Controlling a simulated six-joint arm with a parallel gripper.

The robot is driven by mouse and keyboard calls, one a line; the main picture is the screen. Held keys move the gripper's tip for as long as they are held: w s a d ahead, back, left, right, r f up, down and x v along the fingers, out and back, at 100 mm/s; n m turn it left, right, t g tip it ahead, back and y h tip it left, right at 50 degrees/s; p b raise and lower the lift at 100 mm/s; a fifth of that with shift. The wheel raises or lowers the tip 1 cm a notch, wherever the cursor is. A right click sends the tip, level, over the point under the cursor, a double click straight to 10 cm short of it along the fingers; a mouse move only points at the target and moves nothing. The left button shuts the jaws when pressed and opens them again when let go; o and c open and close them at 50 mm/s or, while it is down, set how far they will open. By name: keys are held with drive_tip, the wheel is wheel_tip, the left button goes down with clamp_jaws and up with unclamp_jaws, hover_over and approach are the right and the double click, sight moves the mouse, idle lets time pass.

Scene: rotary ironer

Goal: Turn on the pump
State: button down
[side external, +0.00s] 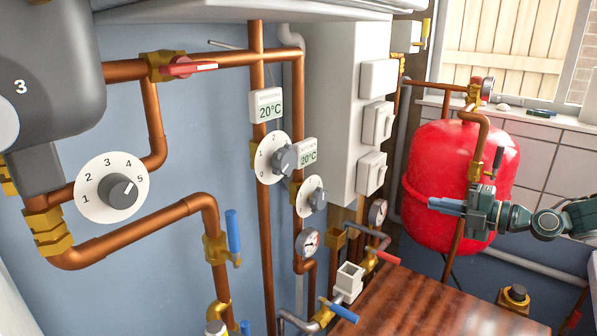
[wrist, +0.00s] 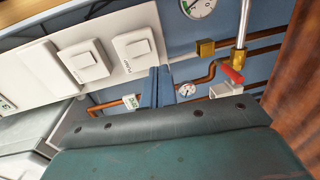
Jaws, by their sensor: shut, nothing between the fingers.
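Three white wall switches are stacked on the side of a white cabinet in the side view: upper (side external: 378,77), middle (side external: 377,125) and lower (side external: 371,173). Two switches also show in the wrist view, left (wrist: 88,61) and right (wrist: 136,47). My gripper (side external: 432,204) is shut and empty, in front of the red tank and to the right of the switches. In the wrist view its blue fingers (wrist: 162,86) lie together, below the right switch in the picture; touching cannot be seen.
A red tank (side external: 440,160) stands behind my gripper. Copper pipes, a numbered dial (side external: 112,188), valves with blue handles (side external: 233,232) and a red-handled valve (side external: 188,67) fill the left. A brown wooden top (side external: 430,305) lies below. Gauges (side external: 377,212) sit near the switches.

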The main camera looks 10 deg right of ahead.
drive_tip(key=shift+f+v, duration=0.15)
drive_tip(key=shift+v, duration=0.45)
drive_tip(key=shift+f+v, duration=0.15)
drive_tip(key=shift+v, duration=0.5)
drive_tip(key=s+r+m+g+h, duration=0.25)
drive_tip(key=s+r+m, duration=0.25)
drive_tip(key=s, duration=0.4)
drive_tip(key=s+r+m+g+h, duration=0.1)
drive_tip(key=s+r+m+h, duration=0.35)
drive_tip(key=s, duration=0.45)
drive_tip(key=s+d+m+g+h, duration=0.1)
drive_tip(key=s+d+m, duration=0.3)
drive_tip(key=s+m, duration=0.4)
drive_tip(key=s+d+m+g+h, duration=0.1)
drive_tip(key=s+d+m+h, duration=0.2)
drive_tip(key=s+m, duration=0.6)
drive_tip(key=s+d+f, duration=0.1)
drive_tip(key=s+d, duration=0.1)
drive_tip(key=s, duration=0.6)
drive_tip(key=shift+s+g+h, duration=0.35)
drive_tip(key=shift+h, duration=0.05)
drive_tip(key=shift+m, duration=0.25)
